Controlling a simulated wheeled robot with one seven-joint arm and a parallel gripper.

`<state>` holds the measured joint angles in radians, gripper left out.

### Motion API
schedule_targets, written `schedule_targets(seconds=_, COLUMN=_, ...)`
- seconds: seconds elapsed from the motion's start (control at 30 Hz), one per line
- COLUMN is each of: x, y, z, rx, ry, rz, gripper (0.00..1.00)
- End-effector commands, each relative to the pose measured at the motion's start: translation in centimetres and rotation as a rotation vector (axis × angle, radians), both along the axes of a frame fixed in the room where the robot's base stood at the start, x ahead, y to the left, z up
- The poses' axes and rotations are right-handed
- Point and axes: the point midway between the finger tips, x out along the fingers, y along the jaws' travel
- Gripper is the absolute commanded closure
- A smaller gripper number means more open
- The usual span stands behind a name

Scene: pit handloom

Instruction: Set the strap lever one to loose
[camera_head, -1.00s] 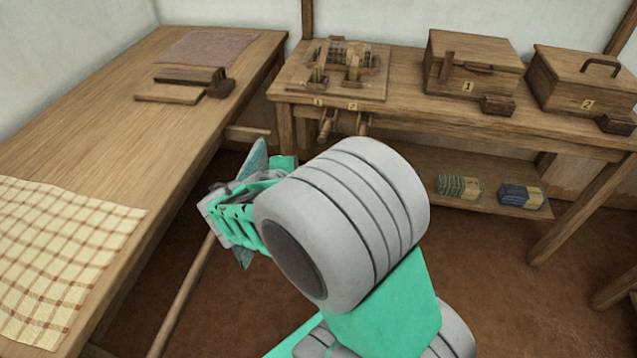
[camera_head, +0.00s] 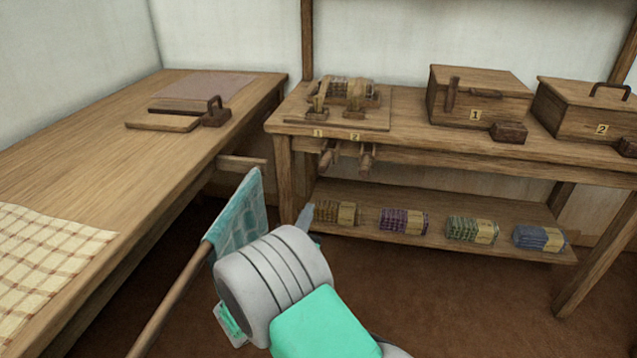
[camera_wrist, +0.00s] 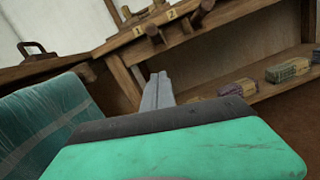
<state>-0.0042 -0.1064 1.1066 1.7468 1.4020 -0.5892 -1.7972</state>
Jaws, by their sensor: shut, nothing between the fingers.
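A wooden strap device (camera_head: 345,95) sits on a board at the left end of the back bench. Tags 1 (camera_head: 318,132) and 2 (camera_head: 354,136) mark its front edge. Below tag 1 a wooden lever (camera_head: 327,158) sticks out from the bench front; it also shows in the wrist view (camera_wrist: 154,35). A similar lever (camera_head: 367,158) is below tag 2. I cannot tell its setting from its look. My gripper (camera_head: 306,214) is low in front of the bench, below and apart from the levers. In the wrist view its fingers (camera_wrist: 159,80) are together and empty, pointing toward the bench.
A teal cloth (camera_head: 240,218) on a slanting pole (camera_head: 175,300) hangs close to my gripper's left. A long table (camera_head: 90,150) stands left. Two numbered boxes (camera_head: 490,90) stand on the bench's right. The lower shelf (camera_head: 370,230) holds several bundles. Open floor lies in front.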

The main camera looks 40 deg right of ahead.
Motion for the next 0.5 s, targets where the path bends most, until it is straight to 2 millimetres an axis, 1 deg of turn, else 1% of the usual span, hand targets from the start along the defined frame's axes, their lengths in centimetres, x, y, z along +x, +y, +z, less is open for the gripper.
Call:
schedule_targets(seconds=0.03, x=0.5, y=-1.1, z=-0.1, rx=0.001, ry=-0.005, rz=-0.006, gripper=1.00)
schedule_targets(seconds=0.3, x=3.9, y=-5.9, z=0.4, rx=0.000, ry=-0.005, rz=-0.004, gripper=1.00)
schedule_targets(seconds=0.33, x=4.1, y=-6.3, z=0.8, rx=-0.001, ry=-0.007, rz=-0.004, gripper=1.00)
schedule_targets(seconds=0.4, x=4.0, y=-6.4, z=2.5, rx=-0.002, ry=-0.009, rz=-0.001, gripper=1.00)
schedule_targets(seconds=0.5, x=3.9, y=-6.6, z=3.7, rx=0.000, ry=-0.005, rz=0.000, gripper=1.00)
